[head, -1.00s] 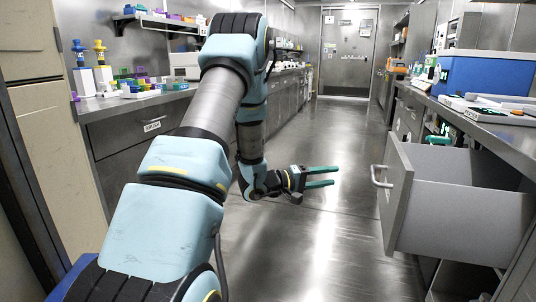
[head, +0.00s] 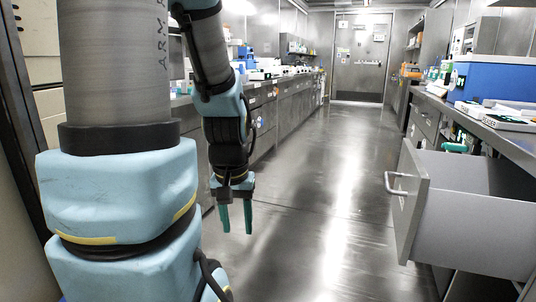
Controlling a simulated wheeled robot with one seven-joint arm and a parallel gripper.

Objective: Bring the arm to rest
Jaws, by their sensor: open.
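My arm, light blue and grey, fills the left side of the head view. My gripper (head: 237,217) hangs at the end of the arm, left of the middle of the picture, with its two green fingers pointing down. The fingers are apart and nothing is between them. The gripper is over the aisle floor, well to the left of the open drawer.
An open grey drawer (head: 470,228) with a bar handle juts into the aisle from the right bench. The right bench top (head: 440,104) carries a blue box (head: 492,80) and white trays. A long left bench (head: 285,108) holds lab items. The aisle floor (head: 330,180) is clear to the far door (head: 360,58).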

